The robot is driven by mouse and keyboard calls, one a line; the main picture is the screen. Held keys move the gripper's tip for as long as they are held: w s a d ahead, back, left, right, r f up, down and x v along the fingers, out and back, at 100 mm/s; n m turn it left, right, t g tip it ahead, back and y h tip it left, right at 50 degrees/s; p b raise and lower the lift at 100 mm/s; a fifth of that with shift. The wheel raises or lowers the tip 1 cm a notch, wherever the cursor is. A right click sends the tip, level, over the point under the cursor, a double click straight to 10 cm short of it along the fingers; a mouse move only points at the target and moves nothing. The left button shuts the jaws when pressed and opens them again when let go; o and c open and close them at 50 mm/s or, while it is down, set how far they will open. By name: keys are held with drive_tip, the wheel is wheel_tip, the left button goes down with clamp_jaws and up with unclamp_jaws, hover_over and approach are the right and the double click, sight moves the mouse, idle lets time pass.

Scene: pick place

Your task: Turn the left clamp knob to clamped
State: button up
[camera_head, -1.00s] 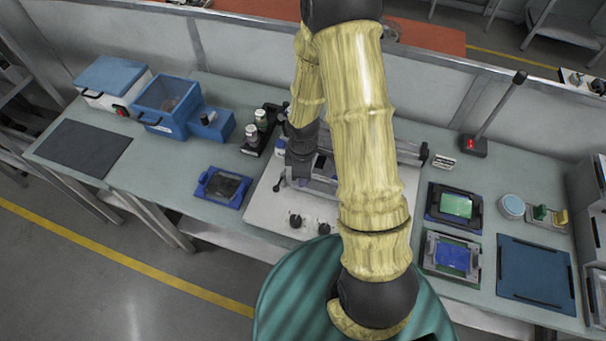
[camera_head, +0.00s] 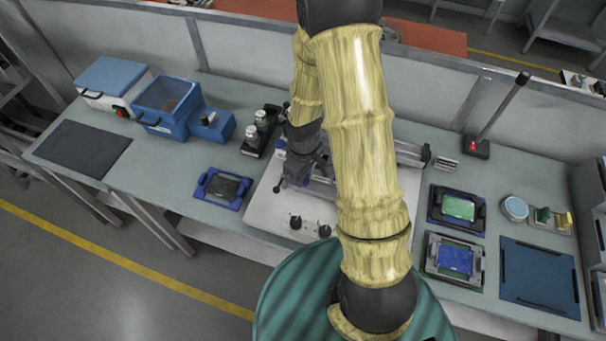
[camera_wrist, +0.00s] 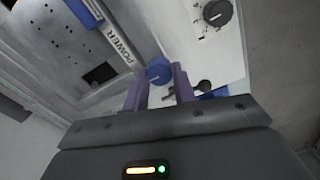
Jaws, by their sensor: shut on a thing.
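A round blue knob (camera_wrist: 159,69) sits at the middle of the wrist view on the pale machine (camera_wrist: 195,55). My gripper (camera_wrist: 160,79) has its two purple fingers on either side of this knob and is shut on it. The fingers hide part of the knob, so its pointer and exact setting cannot be read. In the head view my gripper (camera_head: 299,176) is low over the left part of the white machine (camera_head: 268,212). My arm covers the machine's middle, and the blue knob cannot be made out there.
A black knob (camera_wrist: 217,12) and a smaller dark knob (camera_wrist: 203,86) are close by in the wrist view. Two black knobs (camera_head: 295,221) (camera_head: 324,231) stand on the machine's front. A blue-framed fixture (camera_head: 223,188) lies left, and bottles (camera_head: 252,134) stand behind it.

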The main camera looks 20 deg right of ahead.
drive_tip(key=o, duration=1)
drive_tip(key=shift+w+r, duration=0.1)
drive_tip(key=shift+r, duration=0.4)
wheel_tip(320, 180, up, 16)
drive_tip(key=shift+r+b, duration=0.2)
drive_tip(key=shift+b, duration=0.15)
